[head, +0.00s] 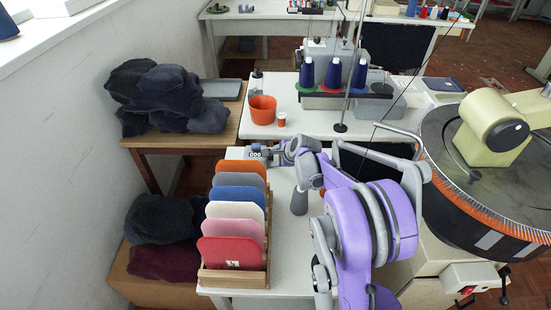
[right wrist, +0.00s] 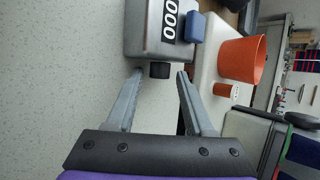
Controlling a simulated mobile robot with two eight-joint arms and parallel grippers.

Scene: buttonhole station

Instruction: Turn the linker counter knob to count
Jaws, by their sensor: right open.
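The linker counter is a small grey box with a "000" display (right wrist: 172,20), seen close up at the top of the right wrist view. In the head view the counter (head: 255,149) is small, behind the colored panels. Its black knob (right wrist: 160,70) sticks out from the face toward my right gripper. My right gripper (right wrist: 159,74) is open, with one fingertip on each side of the knob and a visible gap to each. In the head view my right gripper (head: 270,152) is small beside the counter. My left gripper is not in view.
A wooden rack (head: 232,280) of several colored panels stands in front on the white table. An orange pot (head: 262,110) and blue thread cones (head: 333,75) are behind. A round linking machine (head: 480,190) stands at right. Dark cloth piles (head: 170,98) are at left.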

